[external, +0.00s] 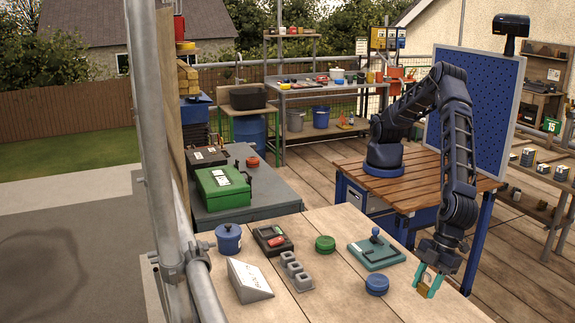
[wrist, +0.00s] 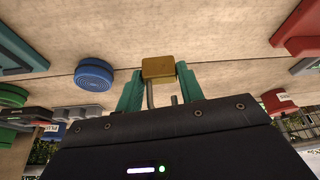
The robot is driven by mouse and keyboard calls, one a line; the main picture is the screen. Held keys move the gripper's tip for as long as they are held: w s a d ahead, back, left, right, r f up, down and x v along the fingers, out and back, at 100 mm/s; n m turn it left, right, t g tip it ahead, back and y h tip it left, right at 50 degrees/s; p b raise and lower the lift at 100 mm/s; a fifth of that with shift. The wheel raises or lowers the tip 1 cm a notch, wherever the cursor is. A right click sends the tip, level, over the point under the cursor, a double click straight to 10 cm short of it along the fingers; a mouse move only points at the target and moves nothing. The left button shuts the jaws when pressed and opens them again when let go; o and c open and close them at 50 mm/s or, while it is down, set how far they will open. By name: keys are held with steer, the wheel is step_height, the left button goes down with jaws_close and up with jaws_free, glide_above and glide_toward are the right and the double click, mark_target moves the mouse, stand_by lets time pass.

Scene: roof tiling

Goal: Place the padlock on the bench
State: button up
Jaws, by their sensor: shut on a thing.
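A brass padlock (wrist: 158,68) is held between the two green fingertips of my gripper (wrist: 159,82) in the wrist view. Its grey shackle points back toward the palm. The exact gap between padlock and bench top cannot be told.
A blue round tin (external: 376,285) stands on the bench left of my gripper. A teal plate with a knob (external: 376,252), a green tin (external: 325,244), a grey block rack (external: 296,272) and a white wedge sign (external: 249,281) stand farther left. The bench's front middle is bare.

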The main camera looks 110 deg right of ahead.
mark_target(423, 297)
steer(key=shift+f, duration=2.35)
steer(key=shift+f, duration=0.1)
steer(key=o, duration=1.1)
